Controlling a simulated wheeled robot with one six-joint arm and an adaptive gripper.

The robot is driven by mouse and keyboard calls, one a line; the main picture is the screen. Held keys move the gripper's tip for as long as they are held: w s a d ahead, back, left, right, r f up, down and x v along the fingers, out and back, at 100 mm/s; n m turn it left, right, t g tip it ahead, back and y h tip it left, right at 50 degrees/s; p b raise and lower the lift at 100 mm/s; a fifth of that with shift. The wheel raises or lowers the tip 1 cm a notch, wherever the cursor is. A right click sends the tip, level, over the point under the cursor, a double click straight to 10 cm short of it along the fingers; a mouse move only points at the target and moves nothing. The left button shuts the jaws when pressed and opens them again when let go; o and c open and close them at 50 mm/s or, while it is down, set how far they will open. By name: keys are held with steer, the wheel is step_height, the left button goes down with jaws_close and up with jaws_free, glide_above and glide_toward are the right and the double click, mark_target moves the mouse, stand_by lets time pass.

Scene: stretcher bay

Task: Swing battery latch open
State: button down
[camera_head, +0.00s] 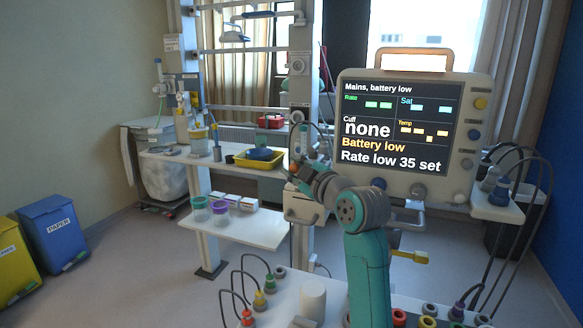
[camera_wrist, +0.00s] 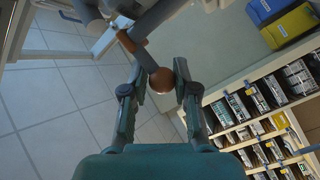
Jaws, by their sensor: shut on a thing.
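In the wrist view, my gripper (camera_wrist: 161,76) has its two fingers on either side of a round orange-brown knob (camera_wrist: 162,81). It is shut on this knob. The knob sits at the end of a blue-grey lever (camera_wrist: 143,56), which looks like the latch handle. The lever runs up and left to an orange-brown joint (camera_wrist: 125,40) near grey parts at the top. The grip and latch cannot be made out there. The monitor (camera_head: 400,130) reads "Battery low".
A white side table (camera_head: 165,153) bears a yellow tray (camera_head: 240,162). A lower shelf (camera_head: 262,232) holds cups and small boxes. Yellow and blue bins (camera_head: 55,230) stand at left. Coloured plugs with cables (camera_head: 258,298) are close in front. Floor between bins and shelf is clear.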

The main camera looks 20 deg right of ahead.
steer(key=shift+s+d+f+n+g+y, duration=0.15)
steer(key=shift+n+g+y, duration=0.1)
steer(key=shift+n+y, duration=0.35)
steer(key=shift+s+d+n+g+y, duration=0.1)
steer(key=shift+d+n+g+y, duration=0.15)
steer(key=shift+y, duration=0.55)
steer(key=shift+s+d+f+n+g+y, duration=0.1)
steer(key=shift+n+g+y, duration=0.3)
steer(key=shift+y, duration=0.3)
steer(key=shift+n, duration=0.25)
steer(key=c, duration=0.9)
jaws_free()
steer(key=shift+o, duration=0.2)
steer(key=shift+r, duration=0.1)
steer(key=v, duration=1.2)
steer(key=shift+d, duration=0.15)
steer(key=shift+w, duration=0.1)
